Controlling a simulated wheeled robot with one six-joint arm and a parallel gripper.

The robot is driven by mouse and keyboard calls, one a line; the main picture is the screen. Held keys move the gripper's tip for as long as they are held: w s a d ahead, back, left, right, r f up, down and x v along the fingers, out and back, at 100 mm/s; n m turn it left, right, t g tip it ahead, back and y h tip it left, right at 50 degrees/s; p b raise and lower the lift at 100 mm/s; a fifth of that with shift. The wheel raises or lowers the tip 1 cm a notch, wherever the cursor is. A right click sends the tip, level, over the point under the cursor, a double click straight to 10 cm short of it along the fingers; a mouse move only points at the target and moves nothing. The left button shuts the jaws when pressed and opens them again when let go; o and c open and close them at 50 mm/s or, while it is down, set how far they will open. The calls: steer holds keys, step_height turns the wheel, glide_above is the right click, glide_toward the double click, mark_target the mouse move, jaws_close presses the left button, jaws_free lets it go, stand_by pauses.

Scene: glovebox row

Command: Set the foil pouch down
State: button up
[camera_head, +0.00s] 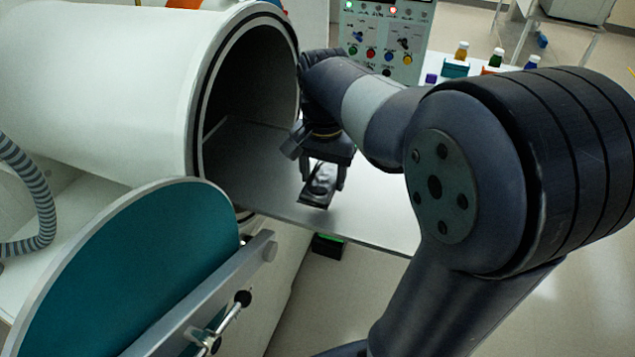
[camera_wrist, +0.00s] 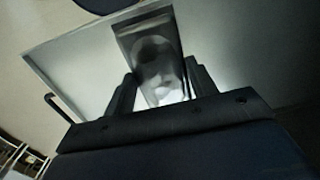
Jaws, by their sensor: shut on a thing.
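The foil pouch (camera_head: 318,188) is a dark, shiny, flat packet hanging below my gripper (camera_head: 322,178) in the head view. My gripper is shut on it from both sides, just outside the round mouth of the white chamber and over a pale tray (camera_head: 375,215). In the wrist view the foil pouch (camera_wrist: 155,65) sits between the two fingers of my gripper (camera_wrist: 155,88), with bright reflections on its face. The pouch's lower end is close to the tray; I cannot tell whether it touches.
The white cylindrical chamber (camera_head: 110,85) stands open at left, its teal round door (camera_head: 140,270) swung down in front. A control panel (camera_head: 385,40) with coloured buttons is behind. Small bottles (camera_head: 497,57) stand at the back right. The tray's right part looks clear.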

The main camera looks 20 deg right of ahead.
mark_target(323, 192)
steer(key=shift+f, duration=2.5)
steer(key=shift+f, duration=0.1)
steer(key=o, duration=1.1)
step_height(323, 192, up, 12)
steer(key=shift+r, duration=0.15)
